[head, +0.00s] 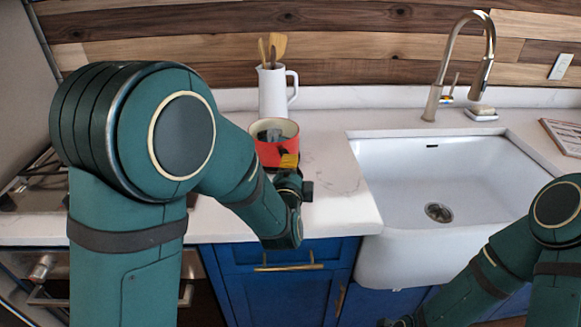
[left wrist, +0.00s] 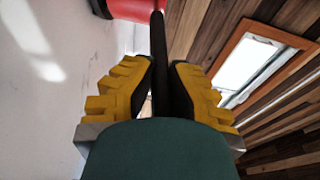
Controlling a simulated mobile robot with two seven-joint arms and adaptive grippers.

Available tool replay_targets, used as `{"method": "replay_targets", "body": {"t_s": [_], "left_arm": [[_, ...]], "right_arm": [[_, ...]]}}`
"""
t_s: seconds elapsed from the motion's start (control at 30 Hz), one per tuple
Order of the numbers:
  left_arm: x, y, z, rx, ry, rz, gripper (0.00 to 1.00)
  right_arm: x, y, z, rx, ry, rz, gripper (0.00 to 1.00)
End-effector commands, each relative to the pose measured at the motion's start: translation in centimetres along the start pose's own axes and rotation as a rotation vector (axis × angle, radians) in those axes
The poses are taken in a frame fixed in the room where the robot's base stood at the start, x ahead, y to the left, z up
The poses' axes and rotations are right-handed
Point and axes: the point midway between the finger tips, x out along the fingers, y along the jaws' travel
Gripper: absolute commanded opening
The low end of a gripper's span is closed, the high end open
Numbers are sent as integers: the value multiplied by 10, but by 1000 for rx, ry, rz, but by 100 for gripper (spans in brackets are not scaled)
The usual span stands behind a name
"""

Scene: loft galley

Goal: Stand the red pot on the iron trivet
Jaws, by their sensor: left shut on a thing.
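The red pot (head: 268,154) has a cream inside and is upright over the counter, in front of the white jug. Something grey shows inside it. My left gripper (head: 289,163) is at the pot's near right side. In the left wrist view its yellow fingers (left wrist: 155,92) are shut on the pot's long dark handle (left wrist: 158,58), with the red pot (left wrist: 135,8) at the top edge. I cannot tell whether the pot touches the counter. I cannot make out the iron trivet. My right gripper (head: 396,322) is barely in view at the bottom edge, fingers unclear.
A white jug with wooden utensils (head: 273,92) stands behind the pot. A white sink (head: 440,180) with a tall faucet (head: 462,60) is to the right. A stove (head: 38,185) is at left, partly behind my left arm. Bare counter (head: 335,190) lies right of the pot.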

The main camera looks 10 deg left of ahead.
Motion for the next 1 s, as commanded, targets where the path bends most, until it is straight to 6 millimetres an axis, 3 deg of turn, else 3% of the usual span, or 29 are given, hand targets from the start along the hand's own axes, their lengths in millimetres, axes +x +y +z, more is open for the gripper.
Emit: {"method": "replay_targets", "body": {"t_s": [0.87, 0.9, 0.97, 1.0], "left_arm": [[1, 5, 0, 0, 1, -6, 0], [1, 5, 0, 0, 1, -6, 19], [1, 5, 0, 0, 0, -6, 40], [1, 6, 0, 0, 0, -5, 40]], "right_arm": [[5, 2, 0, 0, 0, 0, 46], [5, 2, 0, 0, 0, 0, 46], [5, 2, 0, 0, 0, 0, 46], [5, 2, 0, 0, 0, 0, 46]]}}
